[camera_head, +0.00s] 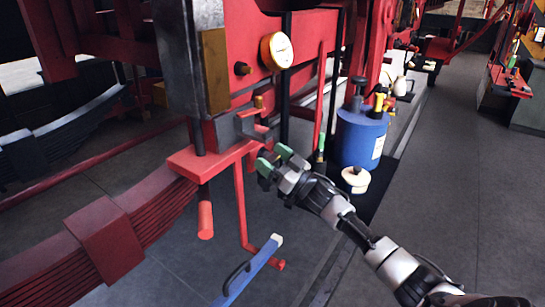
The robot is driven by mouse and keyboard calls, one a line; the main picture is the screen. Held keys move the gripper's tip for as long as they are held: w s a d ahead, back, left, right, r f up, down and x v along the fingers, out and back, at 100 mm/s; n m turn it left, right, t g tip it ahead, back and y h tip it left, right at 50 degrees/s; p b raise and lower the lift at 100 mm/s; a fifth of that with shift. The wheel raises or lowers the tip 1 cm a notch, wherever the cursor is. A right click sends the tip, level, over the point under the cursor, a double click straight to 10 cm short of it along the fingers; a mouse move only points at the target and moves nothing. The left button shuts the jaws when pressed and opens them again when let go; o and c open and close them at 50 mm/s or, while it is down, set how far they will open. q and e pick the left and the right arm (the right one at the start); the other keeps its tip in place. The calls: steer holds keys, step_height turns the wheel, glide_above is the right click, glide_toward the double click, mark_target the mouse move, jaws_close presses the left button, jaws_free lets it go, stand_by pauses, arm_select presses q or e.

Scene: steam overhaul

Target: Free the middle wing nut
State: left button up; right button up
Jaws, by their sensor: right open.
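My right gripper (273,160), with green fingertips, is at the middle of the camera_head view. It is open, with nothing seen between its fingers. It is just right of a red bracket (200,160) on the machine and below a small grey clamp-like block (255,126). A small brass-coloured fitting (259,102) stands above that block, and a dark knob (242,68) sits higher to its left. I cannot make out which part is the middle wing nut; it may be hidden or too small. My left gripper is not in view.
A round gauge (277,50) is above the bracket. A blue drum (360,136) stands to the right, with a small cream-lidded pot (355,180) before it. A blue bar (247,272) is low in front. A leaf spring (110,240) is at left. Open floor (445,170) lies to the right.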

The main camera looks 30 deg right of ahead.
steer(key=c, duration=0.9)
